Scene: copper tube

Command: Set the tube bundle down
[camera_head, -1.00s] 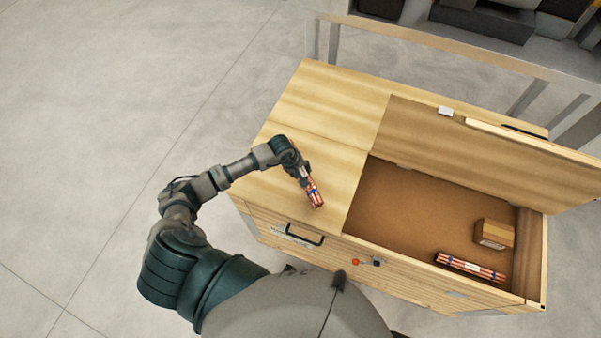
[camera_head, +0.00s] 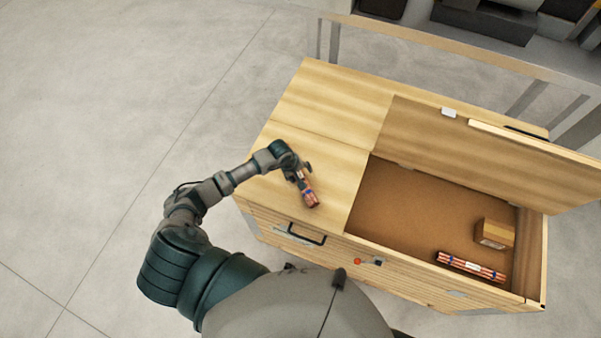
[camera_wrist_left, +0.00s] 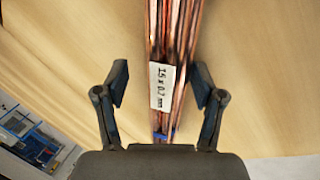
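A bundle of copper tubes (camera_head: 309,192) with blue bands is at the closed wooden top of the chest, near its front edge. My left gripper (camera_head: 304,174) is over the bundle's rear end. In the left wrist view the bundle (camera_wrist_left: 174,45) with a white size label runs between the two fingers (camera_wrist_left: 160,88). The fingers stand apart, with a clear gap on the left and little or none visible on the right. The bundle looks to lie on the wood, though its underside is hidden. My right gripper is not in view.
The wooden chest (camera_head: 335,95) has its right compartment open, with the lid (camera_head: 535,150) raised. Inside are a second tube bundle (camera_head: 470,267) and a small cardboard box (camera_head: 495,234). The closed top around the bundle is clear.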

